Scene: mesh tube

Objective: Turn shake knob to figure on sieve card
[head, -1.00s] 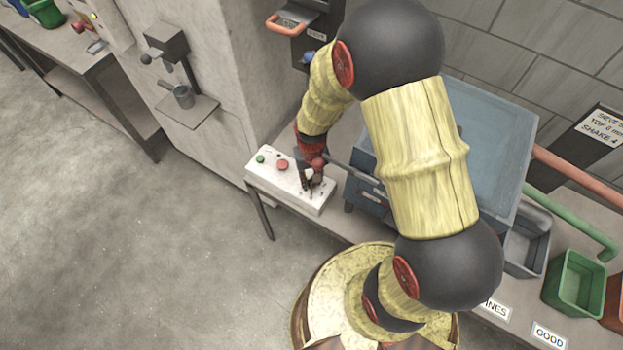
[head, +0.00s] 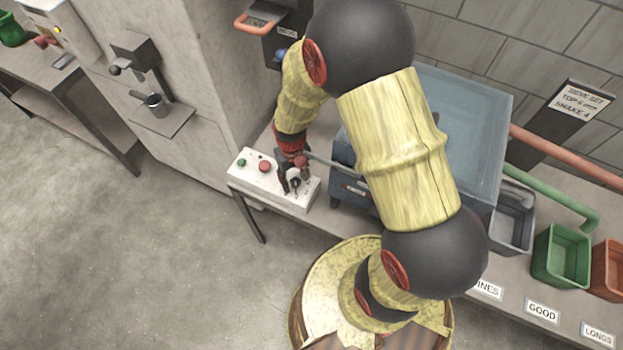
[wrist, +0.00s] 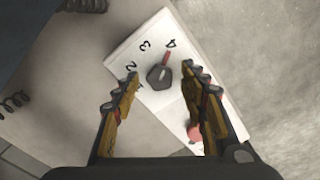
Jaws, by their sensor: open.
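The sieve card (head: 580,104) on the wall at right reads "SIEVE SET", a top size that looks like 6 mm, and "SHAKE 4". The shake knob (wrist: 158,78) is dark, with a red pointer (wrist: 167,58) aimed at the figure 4 on a white panel (wrist: 145,28). Figures 3 and 2 show to the left, with a partly hidden 1 below. My gripper (wrist: 160,75) is open, its fingertips on either side of the knob with gaps showing. In the head view my gripper (head: 290,184) is over the control box (head: 250,178), largely hiding the knob.
A red button (head: 265,167) and a green button (head: 241,162) sit left on the box. A blue-grey machine (head: 470,110) stands right behind my arm. Grey, green (head: 562,258) and orange bins stand farther right. Open floor lies in front of the box.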

